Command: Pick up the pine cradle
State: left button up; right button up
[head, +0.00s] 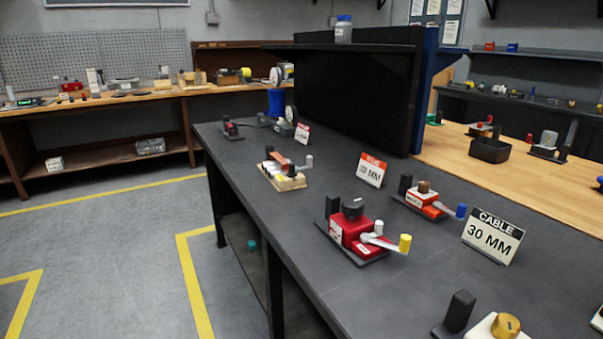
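A pale wooden cradle (289,184), which looks like the pine one, rests on the dark grey bench near its left edge. A valve actuator (279,170) with white, orange and dark parts sits on it and hides most of its top. A lever with a pale grey end sticks out to the right. Neither of my grippers is in the head view.
The dark bench (300,240) also bears a red actuator (352,232) in front of the cradle and a red-and-white one (424,199) to the right. Signs (371,170) stand between them. A dark upright panel (345,95) rises behind. Floor (120,260) is clear at left.

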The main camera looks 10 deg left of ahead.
aim_at(277, 178)
jog(key=i+j+z, duration=0.15)
jog(key=j+z, duration=0.2)
jog(key=z, duration=0.15)
jog(key=i+j+z, duration=0.1)
jog(key=j+z, duration=0.95)
jog(key=j, duration=0.45)
jog(key=k+j+z, duration=0.1)
jog(key=j, duration=0.4)
jog(key=k+j+z, duration=0.1)
jog(key=j, duration=0.4)
jog(key=k+j+z, duration=0.1)
jog(key=j, duration=0.45)
jog(key=i+j, duration=0.1)
jog(key=j, duration=0.3)
jog(key=i+j, duration=0.1)
jog(key=j, duration=0.25)
jog(key=i+j, duration=0.1)
jog(key=j, duration=0.3)
